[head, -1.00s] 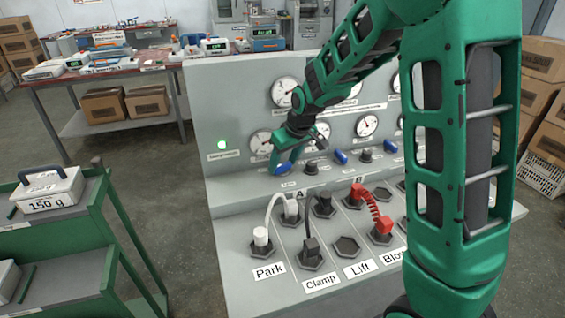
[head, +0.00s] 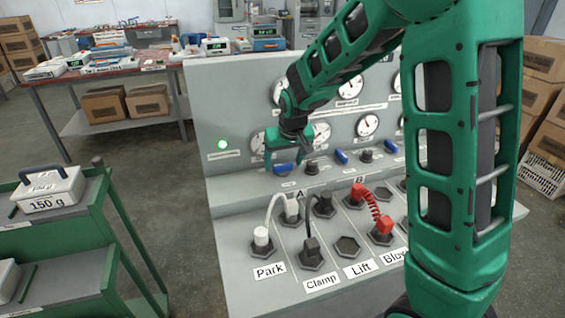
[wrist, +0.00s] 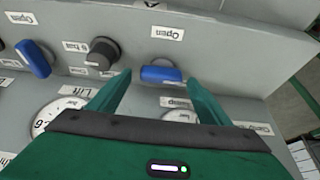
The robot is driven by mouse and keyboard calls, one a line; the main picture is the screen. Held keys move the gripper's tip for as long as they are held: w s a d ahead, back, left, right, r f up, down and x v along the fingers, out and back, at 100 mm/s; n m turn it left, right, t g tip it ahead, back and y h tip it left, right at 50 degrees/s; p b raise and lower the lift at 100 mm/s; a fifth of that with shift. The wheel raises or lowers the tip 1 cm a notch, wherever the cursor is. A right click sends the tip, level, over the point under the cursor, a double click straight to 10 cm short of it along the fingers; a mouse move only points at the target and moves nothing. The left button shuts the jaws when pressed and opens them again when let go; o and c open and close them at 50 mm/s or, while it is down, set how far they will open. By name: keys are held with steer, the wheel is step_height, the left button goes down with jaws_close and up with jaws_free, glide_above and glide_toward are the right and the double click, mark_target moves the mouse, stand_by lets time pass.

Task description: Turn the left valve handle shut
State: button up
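The left valve handle is a blue lever (head: 284,169) on the panel's sloping ledge; it shows in the wrist view too (wrist: 161,74). In the wrist view it lies crosswise, one end toward a small label (wrist: 201,72) whose text I cannot read. An "Open" label (wrist: 167,33) sits off its side. My gripper (head: 285,158) is open just above the handle. In the wrist view its fingers (wrist: 160,78) stand either side of the handle, with nothing held. Whether they touch it I cannot tell.
A second blue handle (wrist: 36,60) sits slanted, with a dark knob (wrist: 103,53) between. Gauges (head: 367,125) stand on the panel behind. Sockets with plugs and cables, including a red coiled one (head: 375,207), lie in front. A green cart (head: 95,225) stands left.

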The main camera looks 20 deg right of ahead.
steer(key=v, duration=1)
steer(key=shift+r, duration=0.35)
steer(key=s+d+m+g, duration=0.35)
steer(key=s+d, duration=1.05)
steer(key=s, duration=0.5)
steer(key=s+d+f+m, duration=0.1)
steer(key=s, duration=0.7)
steer(key=s+d+f+m+g, duration=0.1)
steer(key=s, duration=0.7)
steer(key=shift+s+d+f+m, duration=0.25)
steer(key=shift+d+f+m, duration=0.05)
steer(key=shift+f+m, duration=0.05)
